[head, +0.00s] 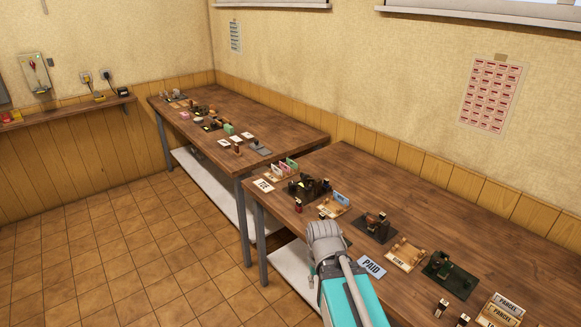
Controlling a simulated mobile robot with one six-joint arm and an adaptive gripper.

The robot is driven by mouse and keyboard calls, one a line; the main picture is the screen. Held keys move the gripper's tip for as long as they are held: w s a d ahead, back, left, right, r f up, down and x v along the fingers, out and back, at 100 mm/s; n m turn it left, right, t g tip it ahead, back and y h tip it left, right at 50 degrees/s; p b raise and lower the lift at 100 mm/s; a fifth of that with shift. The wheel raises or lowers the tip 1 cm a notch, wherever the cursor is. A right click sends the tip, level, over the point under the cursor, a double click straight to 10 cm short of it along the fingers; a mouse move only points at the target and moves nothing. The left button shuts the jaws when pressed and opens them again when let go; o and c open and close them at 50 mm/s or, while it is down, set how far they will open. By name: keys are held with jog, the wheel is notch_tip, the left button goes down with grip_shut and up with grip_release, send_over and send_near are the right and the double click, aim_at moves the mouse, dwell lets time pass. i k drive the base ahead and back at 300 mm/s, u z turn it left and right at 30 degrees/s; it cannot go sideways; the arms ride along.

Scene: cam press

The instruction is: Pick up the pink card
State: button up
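A small rack (279,174) at the far left of the near table holds several upright cards. One of them looks like a pink card (291,163), standing close to green and white ones. At this size I cannot clearly separate the cards. Another small pink item (184,117) lies on the far table, too small to tell what it is. My gripper (324,232) is in front of the near table's front edge, seen from behind, to the right of and nearer than the rack. It is apart from the rack. Its fingertips are hidden, so its opening does not show.
A dark press (311,187) stands right of the rack, with a "FEE" card (264,185) in front. A wooden holder (334,208), more presses (375,228) and a "PAID" card (372,267) line the near table. Its back strip is clear.

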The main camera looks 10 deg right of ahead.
aim_at(284, 167)
jog(key=u, duration=0.4)
jog(key=i, duration=0.8)
jog(key=u, duration=0.55)
jog(key=i, duration=0.8)
jog(key=z, duration=0.5)
jog(key=i, duration=0.6)
jog(key=z, duration=0.6)
